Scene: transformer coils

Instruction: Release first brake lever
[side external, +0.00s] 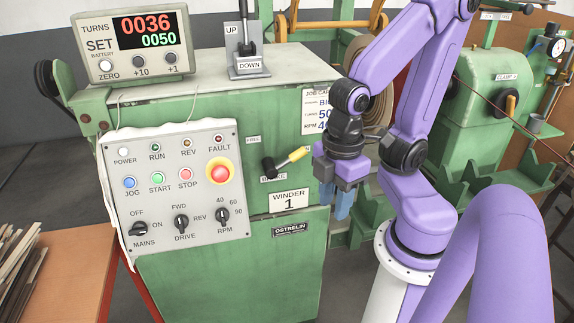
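The brake lever (291,157) is on the front of the green winder marked 1. It has a black hub and a yellow grip that points up and to the right. The BRAKE label (273,177) is just below the hub, partly covered by it. A small label (253,140) sits up and left of the hub, too small to read surely. My gripper (343,207) points down, to the right of the lever and lower than the grip. Its blue fingers appear apart from the lever and overlap in this view, so their opening is unclear. No second brake lever is plainly visible.
A control panel (180,190) with buttons and knobs is left of the lever. A counter (137,43) reading 0036 over 0050 and an UP/DOWN lever (246,45) stand on top. A clamp unit (487,100) is at right.

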